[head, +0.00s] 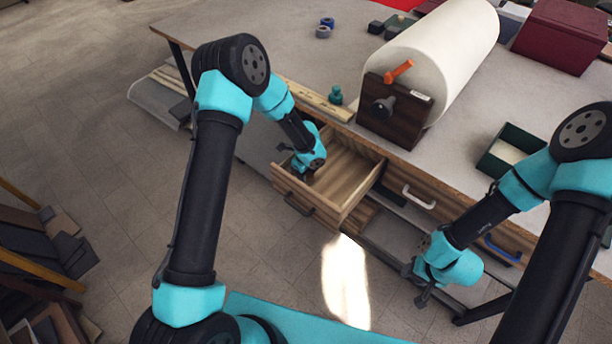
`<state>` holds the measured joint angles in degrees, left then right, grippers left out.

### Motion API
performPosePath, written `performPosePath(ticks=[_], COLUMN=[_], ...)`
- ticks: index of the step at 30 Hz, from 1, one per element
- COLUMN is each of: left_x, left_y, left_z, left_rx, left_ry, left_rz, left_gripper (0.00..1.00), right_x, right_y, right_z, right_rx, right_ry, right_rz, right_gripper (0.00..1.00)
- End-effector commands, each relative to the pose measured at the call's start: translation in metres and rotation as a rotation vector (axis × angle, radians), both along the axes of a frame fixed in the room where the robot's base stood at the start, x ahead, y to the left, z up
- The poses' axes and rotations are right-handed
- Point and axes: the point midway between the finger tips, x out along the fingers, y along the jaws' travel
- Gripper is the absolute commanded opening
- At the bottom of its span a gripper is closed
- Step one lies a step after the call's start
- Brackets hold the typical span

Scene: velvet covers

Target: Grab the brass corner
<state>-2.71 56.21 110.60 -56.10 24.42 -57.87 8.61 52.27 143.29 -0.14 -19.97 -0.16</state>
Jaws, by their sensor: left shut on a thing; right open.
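I cannot make out the brass corner in the head view. An open wooden drawer (342,182) juts out from the front of the workbench. My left gripper (299,174) reaches down into the left part of this drawer. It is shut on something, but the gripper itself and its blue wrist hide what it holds. My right gripper (416,286) is open and empty, low in front of the bench and to the right of the open drawer.
A large cream roll (450,50) on a dark wooden stand (395,108) is on the bench (240,25). A green box (508,150) and a dark red box (562,35) stand to the right. Shut drawers with white (418,199) and blue (502,250) handles are right of the open one.

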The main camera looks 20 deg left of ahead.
Motion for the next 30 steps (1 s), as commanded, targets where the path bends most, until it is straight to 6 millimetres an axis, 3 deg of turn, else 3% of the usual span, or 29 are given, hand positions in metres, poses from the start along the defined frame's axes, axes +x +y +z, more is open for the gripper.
performPosePath(ticks=[13,18,30], left_x=[0.001,0.0,0.0], left_y=[0.0,0.0,0.0], left_z=[0.075,0.084,0.084], left_rx=[0.0,-0.001,-0.001], left_ry=[-0.003,0.0,0.0], left_rz=[0.0,0.0,-0.001], left_gripper=[0.19,0.19,0.19], right_x=[0.0,0.0,0.0], right_y=[0.0,0.0,0.0], right_z=[0.0,0.0,0.0], right_rx=[0.0,0.0,0.0], right_ry=[0.0,0.0,0.0], right_rz=[0.0,0.0,0.0], right_gripper=[0.43,0.43,0.43])
